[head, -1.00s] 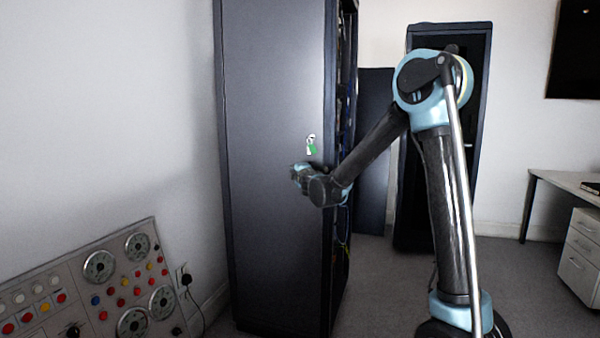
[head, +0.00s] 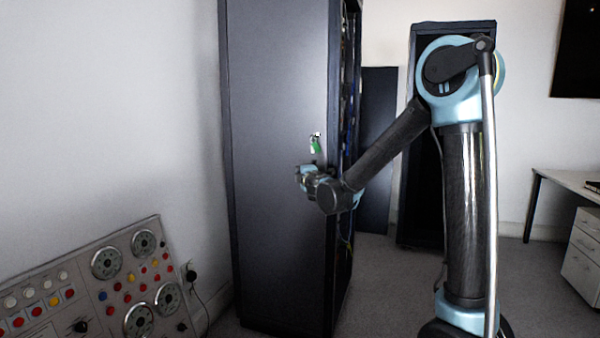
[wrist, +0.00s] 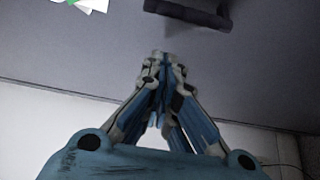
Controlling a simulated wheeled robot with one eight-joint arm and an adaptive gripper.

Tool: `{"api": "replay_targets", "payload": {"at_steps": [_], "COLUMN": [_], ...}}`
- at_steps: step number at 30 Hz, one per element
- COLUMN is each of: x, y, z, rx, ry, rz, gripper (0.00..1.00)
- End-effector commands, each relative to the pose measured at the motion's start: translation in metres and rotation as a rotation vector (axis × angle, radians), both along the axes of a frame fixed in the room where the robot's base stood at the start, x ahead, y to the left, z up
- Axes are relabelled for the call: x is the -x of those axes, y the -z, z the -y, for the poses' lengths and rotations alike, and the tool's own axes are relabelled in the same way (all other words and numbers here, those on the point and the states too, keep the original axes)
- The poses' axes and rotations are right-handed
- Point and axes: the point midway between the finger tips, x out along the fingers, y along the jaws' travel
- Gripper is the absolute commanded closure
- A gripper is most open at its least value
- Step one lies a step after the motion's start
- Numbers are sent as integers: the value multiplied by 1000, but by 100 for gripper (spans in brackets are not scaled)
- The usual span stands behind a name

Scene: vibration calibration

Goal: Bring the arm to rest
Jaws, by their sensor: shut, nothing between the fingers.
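My arm (head: 462,210) rises at the right of the head view, bends at a high elbow, and its forearm slopes down to the left. My gripper (wrist: 162,58) is shut and empty in the wrist view, its fingertips together. In the head view the gripper is small, in front of the tall dark cabinet (head: 275,230), below a green-and-white tag (head: 315,144) on the cabinet's side. I cannot tell whether it touches the cabinet. In the wrist view the dark panel (wrist: 60,45) lies beyond the fingertips, with a black handle-like part (wrist: 190,12) at the top.
A control panel (head: 75,262) with dials and coloured buttons stands at the lower left. A second dark cabinet (head: 420,190) is behind my arm. A white desk with drawers (head: 582,250) is at the right. Grey floor is open between cabinet and desk.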

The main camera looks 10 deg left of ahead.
Motion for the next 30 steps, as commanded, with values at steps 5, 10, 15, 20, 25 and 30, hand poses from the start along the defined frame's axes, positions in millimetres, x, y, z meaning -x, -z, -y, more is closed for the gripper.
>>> {"api": "replay_targets", "payload": {"at_steps": [5,10,15,20,25,30], "x": [24,38,44,39,33,37], "y": [0,0,0,-2,-2,7], "z": [18,30,38,68,140,215], "rx": [0,0,-1,-36,-123,-220], "ry": [-1,0,3,63,209,369], "rz": [0,0,-2,-34,-121,-222], "gripper": [100,100,100,100,100,100]}}
